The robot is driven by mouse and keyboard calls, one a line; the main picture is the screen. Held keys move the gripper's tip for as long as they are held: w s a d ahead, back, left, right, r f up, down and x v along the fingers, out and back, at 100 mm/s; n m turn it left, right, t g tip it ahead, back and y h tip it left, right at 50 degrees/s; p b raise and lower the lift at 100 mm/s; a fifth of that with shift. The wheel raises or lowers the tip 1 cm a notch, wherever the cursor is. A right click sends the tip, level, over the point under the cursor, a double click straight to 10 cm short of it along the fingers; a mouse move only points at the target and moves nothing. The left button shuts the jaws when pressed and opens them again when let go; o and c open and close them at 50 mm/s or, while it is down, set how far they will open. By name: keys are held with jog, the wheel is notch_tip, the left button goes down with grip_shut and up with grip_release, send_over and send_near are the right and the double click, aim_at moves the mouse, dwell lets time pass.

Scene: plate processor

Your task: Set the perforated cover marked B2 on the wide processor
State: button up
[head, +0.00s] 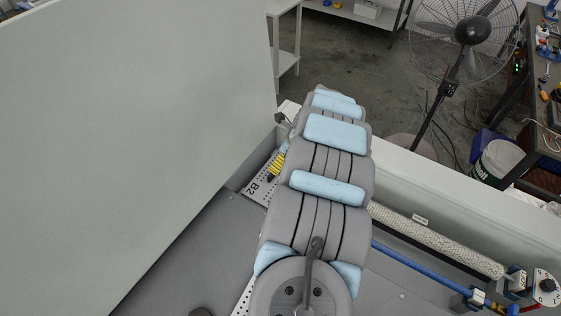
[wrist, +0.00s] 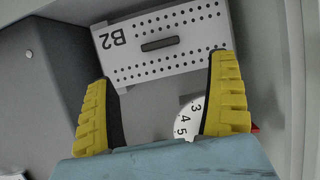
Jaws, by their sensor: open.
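In the head view part of the cover (head: 259,189) shows beside my arm, which hides the rest. My gripper (wrist: 163,68) is open and empty, its two yellow fingers spread at the cover's near side. One yellow finger of my gripper (head: 278,166) shows above the cover in the head view. I cannot tell whether it touches. I cannot tell which part is the wide processor.
A white numbered dial (wrist: 188,120) shows between the fingers, partly hidden. A textured roller (head: 440,238) and a blue rod (head: 415,270) lie right of my arm. A large grey panel (head: 120,130) fills the left. A fan (head: 470,35) stands beyond the wall.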

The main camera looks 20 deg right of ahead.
jog(key=shift+v, duration=0.75)
